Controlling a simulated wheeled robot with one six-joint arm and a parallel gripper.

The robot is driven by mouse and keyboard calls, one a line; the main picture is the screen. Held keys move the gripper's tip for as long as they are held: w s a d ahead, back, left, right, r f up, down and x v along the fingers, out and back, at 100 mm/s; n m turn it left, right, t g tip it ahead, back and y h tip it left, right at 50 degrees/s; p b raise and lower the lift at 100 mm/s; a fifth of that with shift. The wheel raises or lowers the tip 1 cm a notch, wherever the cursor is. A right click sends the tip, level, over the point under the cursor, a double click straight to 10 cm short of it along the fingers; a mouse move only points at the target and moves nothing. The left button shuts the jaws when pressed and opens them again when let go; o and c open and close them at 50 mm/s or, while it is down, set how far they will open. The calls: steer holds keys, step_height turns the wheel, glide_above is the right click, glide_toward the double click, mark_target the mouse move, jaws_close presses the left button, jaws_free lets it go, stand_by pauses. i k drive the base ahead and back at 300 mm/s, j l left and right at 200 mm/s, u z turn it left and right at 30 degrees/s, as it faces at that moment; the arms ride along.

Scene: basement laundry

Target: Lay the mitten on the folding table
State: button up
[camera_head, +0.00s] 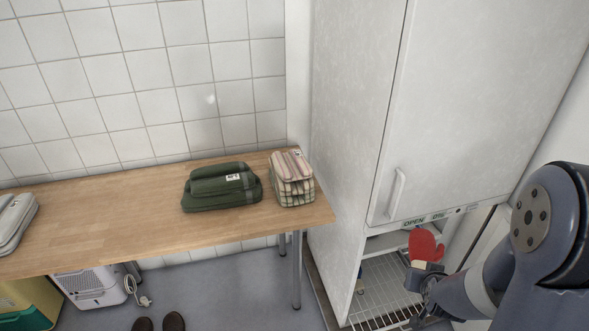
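The red mitten (424,244) is at the right, in front of the open lower part of the tall white cabinet. My gripper (425,267) is at the mitten's lower end and appears shut on it; the fingers are small and partly hidden. The folding table (110,229) has a wooden top and metal legs and stands at the left, well apart from my gripper. A folded green cloth (221,188) and a folded plaid cloth (291,181) lie at its right end.
The tall white cabinet (352,120) stands between the table and my arm, with a wire rack (383,285) low inside. A grey folded item (14,220) lies at the table's left. Its middle is bare. A white appliance (92,286) and dark shoes (173,322) are on the floor.

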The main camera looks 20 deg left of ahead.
mark_target(134, 223)
steer(key=i+j+u, duration=0.2)
steer(key=j, duration=1.95)
steer(key=i+j, duration=0.1)
steer(key=j, duration=0.85)
